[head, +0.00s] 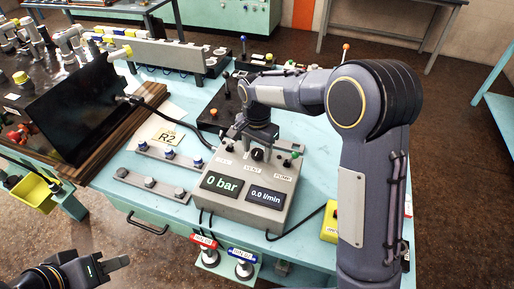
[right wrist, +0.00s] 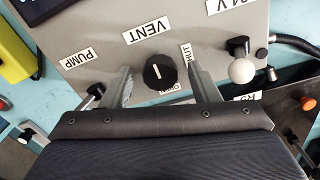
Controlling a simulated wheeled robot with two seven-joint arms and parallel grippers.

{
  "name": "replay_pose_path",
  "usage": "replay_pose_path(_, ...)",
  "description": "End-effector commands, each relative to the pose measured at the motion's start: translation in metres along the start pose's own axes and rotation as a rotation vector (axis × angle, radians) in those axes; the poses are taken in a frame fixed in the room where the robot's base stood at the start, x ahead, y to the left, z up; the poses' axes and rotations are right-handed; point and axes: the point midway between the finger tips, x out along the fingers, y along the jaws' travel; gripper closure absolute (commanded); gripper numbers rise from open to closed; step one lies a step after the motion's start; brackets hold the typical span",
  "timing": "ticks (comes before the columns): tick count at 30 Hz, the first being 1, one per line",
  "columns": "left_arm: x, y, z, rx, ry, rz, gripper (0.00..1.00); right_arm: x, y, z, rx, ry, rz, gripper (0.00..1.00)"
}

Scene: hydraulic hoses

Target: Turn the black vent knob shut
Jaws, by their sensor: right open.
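The black vent knob (right wrist: 160,71) is round with a white mark on its face, below the VENT label (right wrist: 147,30). A partly hidden SHUT label (right wrist: 186,53) is to its right and an OPEN label below it. I cannot tell which label the mark points to. My right gripper (right wrist: 161,84) is open, with one finger on each side of the knob and a visible gap to each. In the head view the knob (head: 257,155) is on the grey control box, just below my right gripper. My left gripper (head: 108,268) is at the lower left, away from the box; its jaw opening is unclear.
The grey control box (head: 228,208) shows 0 bar and 0.0 l/min. A white-ball lever (right wrist: 241,70) and a PUMP switch (right wrist: 94,91) flank the knob. Metal bars with fittings (head: 150,187), an R2 card (head: 168,138) and a yellow box (head: 330,222) are nearby on the bench.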

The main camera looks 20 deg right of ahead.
Motion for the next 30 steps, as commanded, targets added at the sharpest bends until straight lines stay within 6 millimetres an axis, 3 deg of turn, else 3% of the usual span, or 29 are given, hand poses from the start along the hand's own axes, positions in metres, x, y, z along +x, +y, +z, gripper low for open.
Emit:
replay_pose_path(2,0.0001,0.0,0.0,0.0,0.0,0.0,0.64,0.0,0.0,0.0,0.0,0.0,0.0,0.45)
replay_pose_path(13,0.0001,0.0,0.0,0.0,0.0,0.0,0.64,-0.0005,0.0001,-0.0001,0.0,0.0,0.0,0.89)
replay_pose_path(23,0.0006,-0.0003,0.0003,0.0,0.0,0.0,0.64,-0.0006,0.0001,-0.0002,-0.055,0.0,-0.001,0.89)
replay_pose_path(30,0.002,-0.0009,0.001,0.0,0.0,0.0,0.64,-0.0005,0.0005,-0.0007,-0.208,0.0,-0.001,0.89)
